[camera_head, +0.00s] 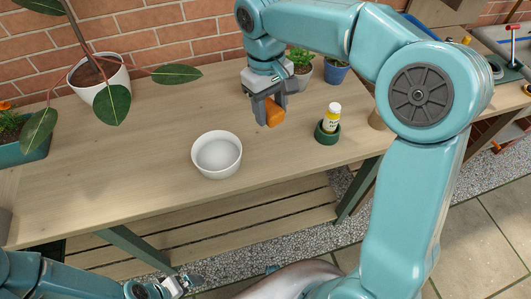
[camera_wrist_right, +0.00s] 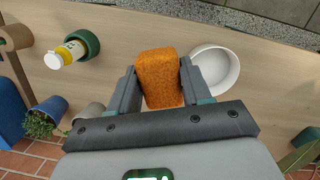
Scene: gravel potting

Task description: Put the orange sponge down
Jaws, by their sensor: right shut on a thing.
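The orange sponge (camera_head: 274,112) is between the fingers of my right gripper (camera_head: 269,108), over the wooden table (camera_head: 120,150). In the right wrist view the sponge (camera_wrist_right: 159,78) fills the space between the two grey fingers of the gripper (camera_wrist_right: 159,90), which is shut on it. Whether the sponge touches the tabletop, I cannot tell. My left arm shows at the bottom left of the head view, and its gripper (camera_head: 180,283) is low, in front of the table; its finger state is unclear.
A white bowl (camera_head: 217,157) stands left of and nearer than the sponge. A yellow-and-white bottle (camera_head: 333,113) sits in a dark green holder (camera_head: 327,134) to the right. Potted plants (camera_head: 300,62) stand behind. The table's left part is mostly clear.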

